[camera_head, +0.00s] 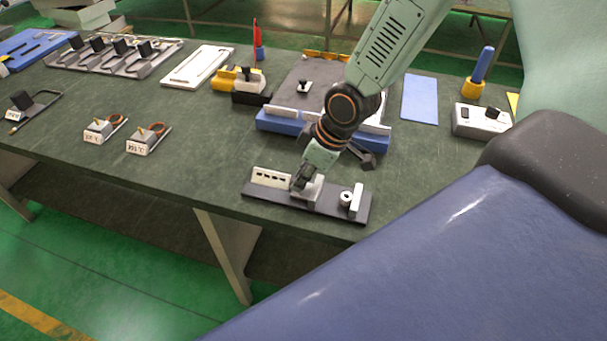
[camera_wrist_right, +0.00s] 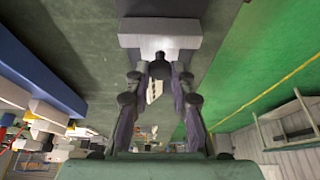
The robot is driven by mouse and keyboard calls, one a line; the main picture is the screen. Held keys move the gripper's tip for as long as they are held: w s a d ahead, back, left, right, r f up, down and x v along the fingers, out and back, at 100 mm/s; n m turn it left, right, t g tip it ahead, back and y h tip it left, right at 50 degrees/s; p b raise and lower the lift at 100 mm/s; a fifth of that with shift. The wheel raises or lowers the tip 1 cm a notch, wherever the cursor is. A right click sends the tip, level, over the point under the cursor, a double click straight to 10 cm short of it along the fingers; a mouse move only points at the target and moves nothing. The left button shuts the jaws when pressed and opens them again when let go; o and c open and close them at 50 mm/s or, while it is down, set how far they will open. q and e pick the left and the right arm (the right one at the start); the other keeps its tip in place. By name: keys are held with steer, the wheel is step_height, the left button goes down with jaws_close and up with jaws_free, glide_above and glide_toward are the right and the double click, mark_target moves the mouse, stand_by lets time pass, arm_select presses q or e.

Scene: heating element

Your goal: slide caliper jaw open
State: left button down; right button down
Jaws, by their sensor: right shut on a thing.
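The caliper fixture is a dark base plate (camera_head: 335,212) near the front edge of the table. It bears a white slotted block (camera_head: 272,178) at the left, a grey sliding jaw (camera_head: 314,190) in the middle, and a white upright plate (camera_head: 357,197) with a round metal part (camera_head: 345,198) at the right. My right gripper (camera_head: 300,184) reaches down to the sliding jaw and partly hides it. In the right wrist view, my right gripper (camera_wrist_right: 160,72) is shut on a dark knob (camera_wrist_right: 160,66) in front of a pale block (camera_wrist_right: 160,36). My left gripper is not in view.
Behind the fixture stands a blue-edged station (camera_head: 290,124). Two small grey boxes with orange cable loops (camera_head: 149,139) sit to the left. A blue panel (camera_head: 420,100) and a white box (camera_head: 481,120) are at the right. The table between the boxes and the fixture is clear.

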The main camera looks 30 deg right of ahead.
steer(key=shift+w, duration=0.1)
steer(key=c, duration=1.2)
jaws_free()
steer(key=shift+a, duration=0.15)
steer(key=shift+o, duration=0.2)
steer(key=shift+d, duration=0.2)
steer(key=shift+a, duration=0.15)
